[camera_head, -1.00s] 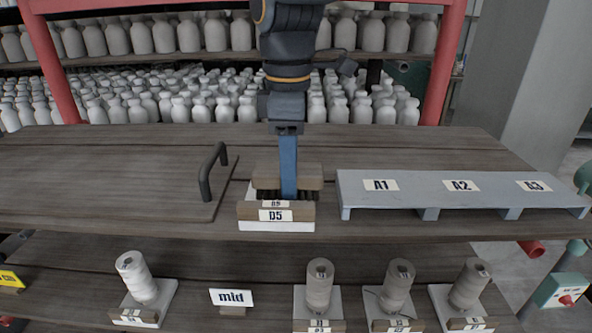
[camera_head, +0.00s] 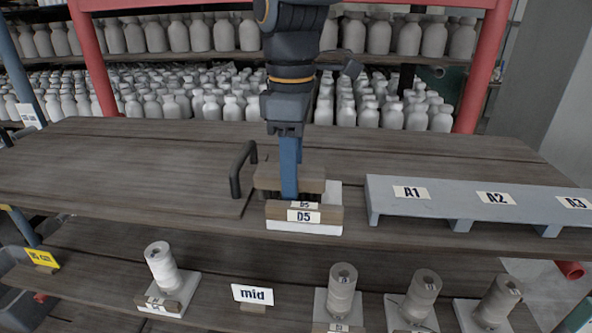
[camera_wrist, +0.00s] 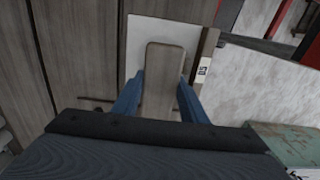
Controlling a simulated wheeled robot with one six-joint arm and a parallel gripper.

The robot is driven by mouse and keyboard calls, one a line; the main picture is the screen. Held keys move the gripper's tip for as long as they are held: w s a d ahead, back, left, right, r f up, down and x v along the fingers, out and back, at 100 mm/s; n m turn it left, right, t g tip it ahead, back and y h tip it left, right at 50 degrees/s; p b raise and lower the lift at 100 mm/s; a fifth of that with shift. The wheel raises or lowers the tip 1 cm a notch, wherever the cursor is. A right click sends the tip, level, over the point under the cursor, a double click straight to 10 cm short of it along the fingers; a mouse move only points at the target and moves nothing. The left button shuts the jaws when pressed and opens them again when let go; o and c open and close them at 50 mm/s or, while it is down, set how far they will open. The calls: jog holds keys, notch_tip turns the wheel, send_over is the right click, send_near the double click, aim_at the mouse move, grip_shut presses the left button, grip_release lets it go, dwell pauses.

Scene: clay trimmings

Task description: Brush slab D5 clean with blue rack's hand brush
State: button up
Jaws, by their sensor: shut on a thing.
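Slab D5 (camera_head: 336,197) is a white slab with a wooden front block labelled D5 on the upper shelf. In the wrist view the white slab (camera_wrist: 136,42) shows around the brush, its D5 label at the right. My gripper (camera_head: 290,190) is shut on the wooden hand brush (camera_head: 312,181), with blue fingers (camera_wrist: 158,95) on both sides of the brush's back (camera_wrist: 165,62). The brush lies over the slab, towards its left side in the head view.
A dark handle (camera_head: 238,170) stands left of the slab. A grey rack (camera_head: 450,205) labelled A1 to A3 is at the right. The lower shelf holds several cones on white slabs and a "mid" sign (camera_head: 252,294). Many white bottles (camera_head: 230,107) stand behind.

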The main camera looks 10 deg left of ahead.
jog(key=shift+s+d, duration=0.15)
jog(key=shift+s, duration=0.9)
jog(key=shift+w+d+f, duration=0.15)
jog(key=shift+d, duration=1.35)
jog(key=shift+w+d+f, duration=0.1)
jog(key=shift+w+d, duration=0.05)
jog(key=shift+d, duration=1.35)
jog(key=shift+s+a+r, duration=0.15)
jog(key=shift+a, duration=1.4)
jog(key=shift+s+a+r, duration=0.1)
jog(key=shift+s+a, duration=0.05)
jog(key=shift+a, duration=1.35)
jog(key=shift+w+d, duration=0.1)
jog(key=shift+d, duration=0.45)
jog(key=shift+w+d+f, duration=0.1)
jog(key=shift+w+d, duration=0.05)
jog(key=shift+d, duration=1.1)
jog(key=shift+w+d+f, duration=0.1)
jog(key=shift+d, duration=1.1)
jog(key=shift+s+a, duration=0.2)
jog(key=shift+a, duration=1.3)
jog(key=shift+s+a, duration=0.15)
jog(key=shift+a, duration=1.35)
jog(key=shift+r, duration=0.1)
jog(key=shift+r, duration=2.95)
